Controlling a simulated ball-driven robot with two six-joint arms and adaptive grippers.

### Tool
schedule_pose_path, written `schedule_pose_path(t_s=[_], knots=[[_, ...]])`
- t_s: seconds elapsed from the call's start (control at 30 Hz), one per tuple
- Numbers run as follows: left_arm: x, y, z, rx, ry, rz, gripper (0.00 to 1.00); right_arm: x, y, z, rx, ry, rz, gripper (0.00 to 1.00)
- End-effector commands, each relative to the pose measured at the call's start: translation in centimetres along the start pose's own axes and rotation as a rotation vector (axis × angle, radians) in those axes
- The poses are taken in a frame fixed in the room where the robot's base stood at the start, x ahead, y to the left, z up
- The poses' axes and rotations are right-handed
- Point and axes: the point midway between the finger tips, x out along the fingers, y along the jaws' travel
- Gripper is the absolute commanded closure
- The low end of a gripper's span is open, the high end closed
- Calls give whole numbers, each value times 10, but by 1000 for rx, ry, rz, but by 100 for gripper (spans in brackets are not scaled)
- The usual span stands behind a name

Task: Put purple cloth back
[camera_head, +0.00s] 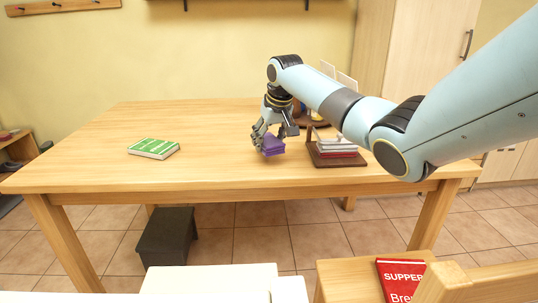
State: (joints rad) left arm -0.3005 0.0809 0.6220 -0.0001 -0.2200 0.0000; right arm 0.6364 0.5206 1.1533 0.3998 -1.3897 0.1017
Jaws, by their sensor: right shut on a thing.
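The purple cloth (273,147) is a small folded stack, seen at the middle of the wooden table. My right gripper (267,140) reaches down from above and is shut on the purple cloth. The cloth is at or just above the tabletop; I cannot tell whether it touches. Just right of it stands a brown wooden holder (322,161) with white and red folded pieces stacked in it. The lower part of the holder's back is partly hidden by my right arm. My left gripper does not show.
A green and white book (154,148) lies on the left of the wooden table (215,173). Behind my arm, white cards (328,69) stand on the table. A dark stool (168,238) is underneath. A red book (400,280) lies on a wooden surface in front. The table's left half is mostly clear.

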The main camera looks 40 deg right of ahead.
Motion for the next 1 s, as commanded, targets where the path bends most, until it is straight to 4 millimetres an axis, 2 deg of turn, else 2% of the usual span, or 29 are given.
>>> schedule_pose_path(t_s=[0.23, 0.57, 0.6, 0.7, 0.77, 1.0], knots=[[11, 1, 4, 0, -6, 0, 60, 34, 0, 16, -1, -4, 1, 75], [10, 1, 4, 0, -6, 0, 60, 36, 0, 16, -1, -2, 1, 75], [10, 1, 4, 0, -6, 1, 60, 36, 0, 16, -1, -1, 1, 42], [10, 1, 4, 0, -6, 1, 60, 36, 0, 16, -1, -1, 1, 29], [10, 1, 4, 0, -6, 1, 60, 36, -1, 16, -1, -1, 1, 21], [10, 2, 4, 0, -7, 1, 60, 36, -1, 16, -1, -1, 0, 21]])
